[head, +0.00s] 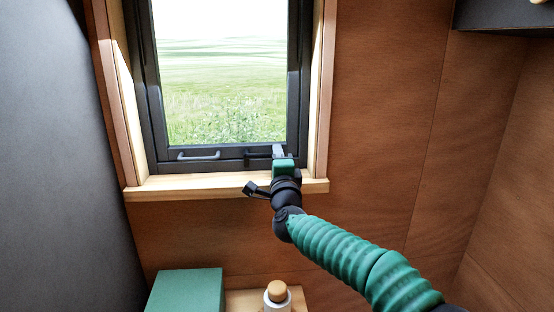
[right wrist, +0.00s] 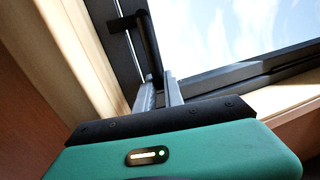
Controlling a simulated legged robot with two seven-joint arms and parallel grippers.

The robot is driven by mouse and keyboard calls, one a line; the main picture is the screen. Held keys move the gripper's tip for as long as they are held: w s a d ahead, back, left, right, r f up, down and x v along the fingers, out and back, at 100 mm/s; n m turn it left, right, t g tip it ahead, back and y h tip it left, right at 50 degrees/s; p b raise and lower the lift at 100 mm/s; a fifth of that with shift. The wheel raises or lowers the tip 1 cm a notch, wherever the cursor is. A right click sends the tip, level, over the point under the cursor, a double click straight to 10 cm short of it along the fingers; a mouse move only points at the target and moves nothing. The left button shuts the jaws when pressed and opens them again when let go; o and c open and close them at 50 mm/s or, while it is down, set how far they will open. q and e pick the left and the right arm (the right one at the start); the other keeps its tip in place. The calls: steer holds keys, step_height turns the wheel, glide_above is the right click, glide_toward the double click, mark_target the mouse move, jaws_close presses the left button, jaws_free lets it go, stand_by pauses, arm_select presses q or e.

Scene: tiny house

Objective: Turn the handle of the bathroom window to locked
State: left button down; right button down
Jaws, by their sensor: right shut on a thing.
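The bathroom window (head: 222,80) has a dark frame and stands in a light wood surround. Its dark handle (head: 257,155) is on the bottom rail, right of the middle, and lies about level along the rail. My right gripper (head: 278,150) is at the handle's right end, shut on it. In the right wrist view the handle (right wrist: 149,45) is a dark bar whose end is between the two grey fingers (right wrist: 160,92). The fingers hide part of that end. My left gripper is not in view.
The wooden sill (head: 225,186) juts out just below. A green box (head: 187,290) and a bottle with a wooden cap (head: 277,294) stand below. A dark shelf (head: 503,16) is at upper right.

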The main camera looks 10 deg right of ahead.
steer(key=shift+f, duration=0.3)
steer(key=c, duration=1.5)
jaws_free()
steer(key=shift+o, duration=0.2)
steer(key=shift+s+f, duration=0.1)
steer(key=shift+s, duration=0.15)
steer(key=s+f+b, duration=0.2)
steer(key=s+b, duration=0.2)
steer(key=s, duration=1.2)
steer(key=shift+f, duration=0.4)
